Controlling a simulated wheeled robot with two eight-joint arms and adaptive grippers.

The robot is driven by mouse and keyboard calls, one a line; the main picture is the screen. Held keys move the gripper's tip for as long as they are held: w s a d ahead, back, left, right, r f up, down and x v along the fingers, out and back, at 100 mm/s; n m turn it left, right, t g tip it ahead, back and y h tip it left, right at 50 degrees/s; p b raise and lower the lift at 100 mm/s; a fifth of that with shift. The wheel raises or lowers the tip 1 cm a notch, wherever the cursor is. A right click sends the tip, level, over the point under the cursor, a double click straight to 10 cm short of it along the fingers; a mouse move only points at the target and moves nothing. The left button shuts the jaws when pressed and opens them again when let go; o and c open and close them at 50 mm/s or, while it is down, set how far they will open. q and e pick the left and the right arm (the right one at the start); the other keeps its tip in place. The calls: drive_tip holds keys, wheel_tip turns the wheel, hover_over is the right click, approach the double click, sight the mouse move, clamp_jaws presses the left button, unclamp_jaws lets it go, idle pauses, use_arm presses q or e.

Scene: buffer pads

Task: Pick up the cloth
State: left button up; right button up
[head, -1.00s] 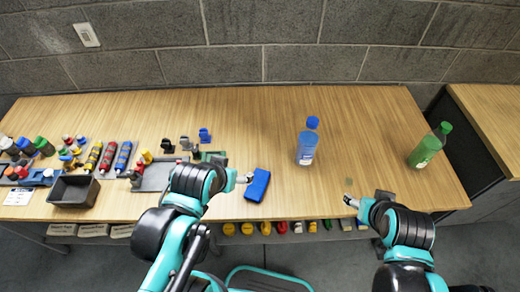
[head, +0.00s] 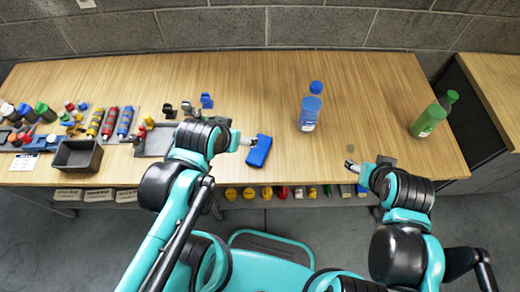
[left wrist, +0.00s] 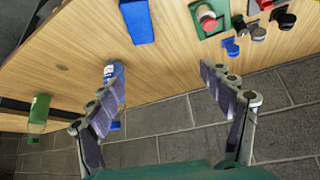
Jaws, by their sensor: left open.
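The cloth (head: 259,151) looks like a small folded blue block lying on the wooden table near its front edge. In the left wrist view the blue cloth (left wrist: 137,20) shows at the top, beyond the fingers and left of centre. My left gripper (head: 248,141) is just left of the cloth in the head view, and I cannot tell whether it touches it. The left wrist view shows its two fingers (left wrist: 160,72) wide apart with nothing between them. My right gripper (head: 350,165) is over the table's front edge to the right, too small to read its jaws.
A blue-capped bottle (head: 310,108) and a green bottle (head: 430,120) stand to the right. Left are several coloured tubes and small parts, a dark bin (head: 77,155) and a grey tray (head: 155,142). The table (head: 250,90) is clear behind the cloth. A brick wall stands behind.

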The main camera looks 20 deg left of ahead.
use_arm(q)
drive_tip(key=w+d+f+g, duration=0.2)
drive_tip(key=w+f+g, duration=0.15)
drive_tip(key=w, duration=0.25)
drive_tip(key=m+g, duration=0.1)
drive_tip(key=g, duration=0.2)
hover_over(260, 149)
drive_tip(key=f, duration=0.9)
drive_tip(key=shift+s+a+f, duration=0.15)
drive_tip(key=shift+s+a, duration=0.05)
drive_tip(key=shift+a, duration=0.05)
drive_tip(key=shift+d+f, duration=0.1)
drive_tip(key=shift+f, duration=0.55)
wheel_tip(260, 149, down, 2)
drive_tip(key=shift+b, duration=0.6)
drive_tip(key=f+b, duration=0.1)
drive_tip(key=f, duration=0.1)
drive_tip(key=f+b, duration=0.1)
drive_tip(key=f, duration=0.2)
drive_tip(key=shift+w+d+f+b, duration=0.1)
drive_tip(key=shift+w+f+b, duration=0.2)
drive_tip(key=shift+b, duration=0.1)
drive_tip(key=shift+r, duration=0.15)
drive_tip(key=c, duration=1.3)
drive_tip(key=shift+r, duration=0.1)
drive_tip(key=shift+c, duration=0.2)
